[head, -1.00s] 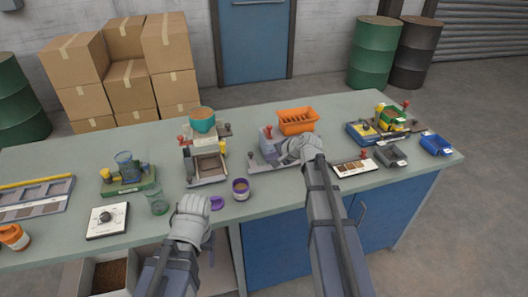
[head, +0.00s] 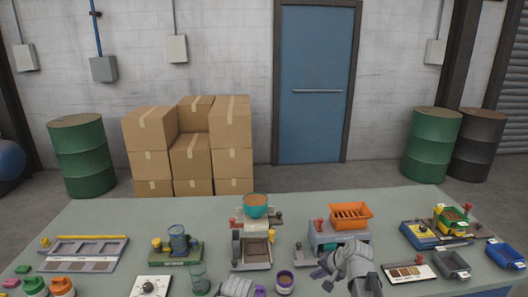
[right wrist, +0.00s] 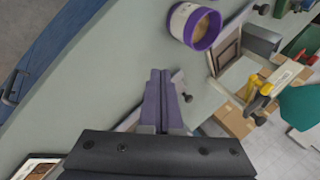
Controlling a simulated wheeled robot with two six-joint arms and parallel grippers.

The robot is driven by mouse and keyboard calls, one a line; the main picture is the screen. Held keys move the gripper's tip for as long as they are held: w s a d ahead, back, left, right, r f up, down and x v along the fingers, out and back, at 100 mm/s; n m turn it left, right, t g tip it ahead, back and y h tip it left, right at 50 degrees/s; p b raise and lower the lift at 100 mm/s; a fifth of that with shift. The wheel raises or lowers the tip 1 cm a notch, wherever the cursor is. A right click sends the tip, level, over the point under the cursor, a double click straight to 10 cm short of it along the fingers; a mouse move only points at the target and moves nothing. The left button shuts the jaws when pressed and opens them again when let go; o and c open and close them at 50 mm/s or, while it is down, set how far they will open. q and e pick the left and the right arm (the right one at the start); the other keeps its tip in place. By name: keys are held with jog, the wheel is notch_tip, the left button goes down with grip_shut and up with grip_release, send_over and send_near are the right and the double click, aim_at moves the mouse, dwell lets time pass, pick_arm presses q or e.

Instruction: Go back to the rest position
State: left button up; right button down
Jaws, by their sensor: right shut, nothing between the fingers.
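My right gripper (head: 342,258) is over the workbench in front of the grey machine with the orange slotted tray (head: 350,214). In the right wrist view its two dark fingers (right wrist: 158,98) are together with nothing between them. The purple-rimmed cup (right wrist: 202,28) shows beyond them, apart from the fingers; it also stands on the bench in the head view (head: 284,284). My left gripper (head: 237,287) is low at the bottom edge of the head view, beside a purple ring-like piece (head: 260,291). Its fingertips are not clear.
The workbench (head: 120,218) carries a teal-bowl machine (head: 256,206), a clear green-tinted cup (head: 199,278), a white dial box (head: 150,286) and a blue bin (head: 507,254). Boxes (head: 190,160) and green drums (head: 82,155) stand behind the bench.

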jog(key=s+a+f+n+g+h, duration=0.2)
jog(key=s+n, duration=0.2)
jog(key=s, duration=0.3)
jog(key=s+a+f+n+g+h, duration=0.1)
jog(key=s+n+g, duration=0.15)
jog(key=s, duration=0.45)
jog(key=s+a+n+g+h, duration=0.1)
jog(key=s+a+n, duration=0.4)
jog(key=a, duration=0.5)
jog(key=shift+s+a+f+h, duration=0.15)
jog(key=shift+s+a+h, duration=0.25)
jog(key=shift+s, duration=0.15)
